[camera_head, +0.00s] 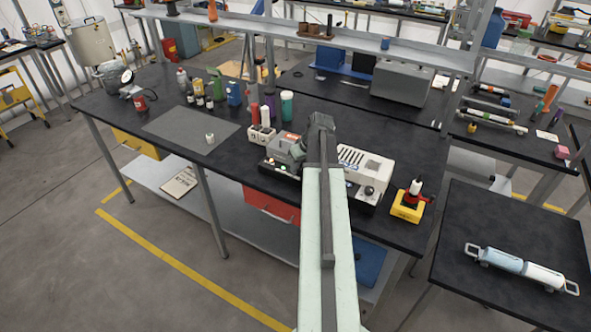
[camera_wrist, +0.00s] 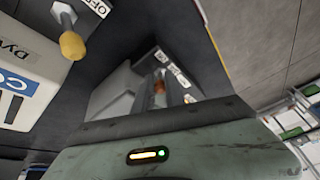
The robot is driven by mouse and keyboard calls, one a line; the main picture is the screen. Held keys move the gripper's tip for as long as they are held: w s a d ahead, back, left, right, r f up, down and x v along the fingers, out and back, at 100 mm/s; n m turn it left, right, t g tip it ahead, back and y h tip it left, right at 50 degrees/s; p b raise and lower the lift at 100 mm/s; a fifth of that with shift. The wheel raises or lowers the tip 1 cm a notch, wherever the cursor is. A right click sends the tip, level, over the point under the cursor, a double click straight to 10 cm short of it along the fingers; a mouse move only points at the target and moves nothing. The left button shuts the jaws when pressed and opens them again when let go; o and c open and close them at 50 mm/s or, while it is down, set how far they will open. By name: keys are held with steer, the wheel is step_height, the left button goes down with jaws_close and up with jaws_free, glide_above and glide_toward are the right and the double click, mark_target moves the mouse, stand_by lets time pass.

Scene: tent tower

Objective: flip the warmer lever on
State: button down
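My arm reaches up the middle of the head view. Its dark end with my gripper (camera_head: 320,124) is above the bench machines; the fingers cannot be made out. A white vented unit (camera_head: 366,167) stands right of the arm, a grey machine (camera_head: 287,150) left of it, partly hidden. In the wrist view, a metal lever with a yellow tip (camera_wrist: 72,45) is at upper left beside a plate reading OFF (camera_wrist: 98,7). A pale block with an orange-tipped part (camera_wrist: 160,87) and a small label is just beyond my wrist housing. I cannot tell which is the warmer lever, or any contact.
A yellow block with a red and white item (camera_head: 409,202) stands right of the machines. Bottles (camera_head: 250,105) crowd the bench to the left. A grey mat (camera_head: 190,128) lies farther left. A side table (camera_head: 470,225) holds a blue and white cylinder (camera_head: 520,267).

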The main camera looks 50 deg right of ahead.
steer(key=shift+s+f+t+b, duration=0.25)
steer(key=shift+f+t+b, duration=0.1)
steer(key=shift+b, duration=0.3)
steer(key=shift+s+d+f+t+b, duration=0.15)
steer(key=shift+s+t+b, duration=0.1)
steer(key=shift+t+b, duration=0.6)
steer(key=shift+r+y, duration=0.3)
steer(key=c, duration=1.7)
jaws_free()
steer(key=shift+r, duration=0.1)
